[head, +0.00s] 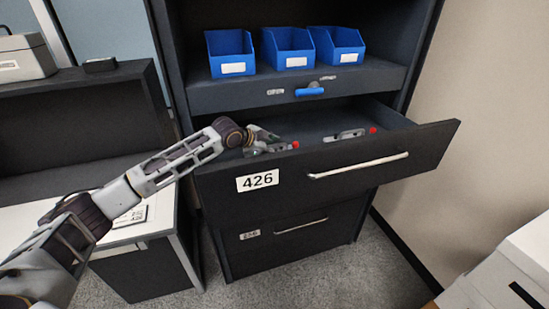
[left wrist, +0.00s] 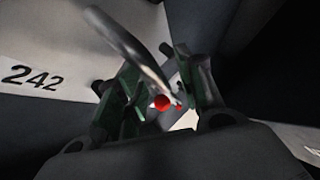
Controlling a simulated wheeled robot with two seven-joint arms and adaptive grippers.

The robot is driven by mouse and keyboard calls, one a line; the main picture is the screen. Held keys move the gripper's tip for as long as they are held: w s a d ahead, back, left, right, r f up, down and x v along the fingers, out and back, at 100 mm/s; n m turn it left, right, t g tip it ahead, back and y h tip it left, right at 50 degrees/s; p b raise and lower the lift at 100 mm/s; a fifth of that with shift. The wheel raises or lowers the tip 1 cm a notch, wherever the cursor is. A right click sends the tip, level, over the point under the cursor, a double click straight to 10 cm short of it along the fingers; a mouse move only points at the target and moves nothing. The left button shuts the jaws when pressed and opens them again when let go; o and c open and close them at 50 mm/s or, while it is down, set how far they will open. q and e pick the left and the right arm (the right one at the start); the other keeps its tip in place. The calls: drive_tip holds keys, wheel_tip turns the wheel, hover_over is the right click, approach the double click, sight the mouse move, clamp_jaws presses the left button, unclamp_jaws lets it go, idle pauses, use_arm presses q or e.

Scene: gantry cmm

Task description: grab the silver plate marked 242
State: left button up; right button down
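In the left wrist view, a pale surface marked 242 (left wrist: 32,78) fills the upper left, beside my left gripper (left wrist: 155,95). The dark green fingers stand apart. A blurred silver bar (left wrist: 130,45) slants across in front of them, and a red ball (left wrist: 162,102) shows in the gap. I cannot tell whether the fingers touch either. In the head view, my left gripper (head: 258,141) is inside the open drawer marked 426, beside a small silver piece with a red tip (head: 281,147). The number 242 is not readable there. My right gripper is out of view.
The open drawer (head: 425,145) has a front handle (head: 357,166) and holds another silver piece with a red tip (head: 346,134). Three blue bins (head: 287,50) stand on the shelf above. A white desk (head: 150,222) stands at left, a pale box (head: 505,270) at lower right.

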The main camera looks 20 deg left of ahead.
use_arm(q)
drive_tip(key=shift+w+d+f, duration=0.1)
drive_tip(key=shift+w+f, duration=0.15)
drive_tip(key=shift+w, duration=0.05)
clamp_jaws()
idle(0.4)
drive_tip(key=shift+r, duration=0.15)
